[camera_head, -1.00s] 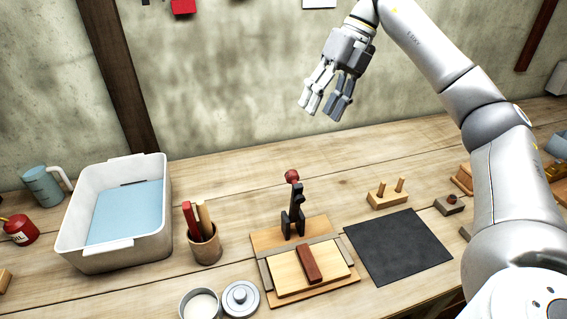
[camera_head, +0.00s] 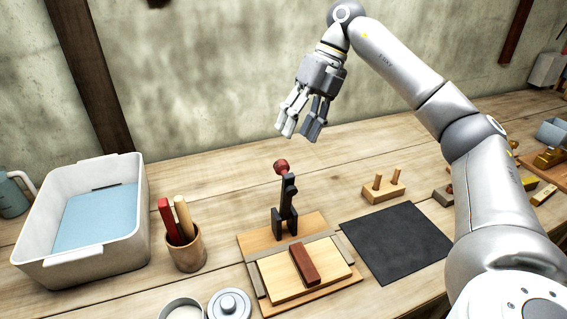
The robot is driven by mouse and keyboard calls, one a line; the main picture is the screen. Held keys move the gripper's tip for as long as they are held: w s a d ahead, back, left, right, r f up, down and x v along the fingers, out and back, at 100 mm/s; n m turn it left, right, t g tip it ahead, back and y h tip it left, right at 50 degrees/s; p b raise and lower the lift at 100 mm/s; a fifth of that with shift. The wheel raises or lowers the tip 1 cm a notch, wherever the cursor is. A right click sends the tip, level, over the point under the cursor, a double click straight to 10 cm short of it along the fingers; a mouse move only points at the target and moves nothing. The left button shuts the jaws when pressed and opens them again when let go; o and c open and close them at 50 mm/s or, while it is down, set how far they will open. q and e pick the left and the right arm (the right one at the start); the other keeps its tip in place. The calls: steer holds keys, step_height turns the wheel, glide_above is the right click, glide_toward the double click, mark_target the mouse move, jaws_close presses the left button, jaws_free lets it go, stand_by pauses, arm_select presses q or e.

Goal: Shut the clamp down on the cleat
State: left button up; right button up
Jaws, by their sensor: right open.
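The clamp (camera_head: 287,207) is a dark upright toggle with a red ball knob (camera_head: 281,167) on top. It stands at the back of a wooden board (camera_head: 313,221), with its handle raised. The cleat (camera_head: 304,264) is a red-brown bar lying on a pale wood panel (camera_head: 330,259) in front of the clamp. My right gripper (camera_head: 300,137) is open and empty, pointing down above and slightly behind the knob in the picture, apart from it. My left gripper is out of view.
A white bin (camera_head: 140,205) and a cup of tools (camera_head: 187,257) stand on the left. A black mat (camera_head: 397,243) and a peg block (camera_head: 383,193) lie to the right. The bench behind the clamp is clear.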

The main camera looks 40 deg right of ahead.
mark_target(284, 160)
steer(key=p+x, duration=0.1)
steer(key=x, duration=0.7)
steer(key=shift+a+f, duration=0.15)
steer(key=shift+f, duration=0.15)
jaws_close()
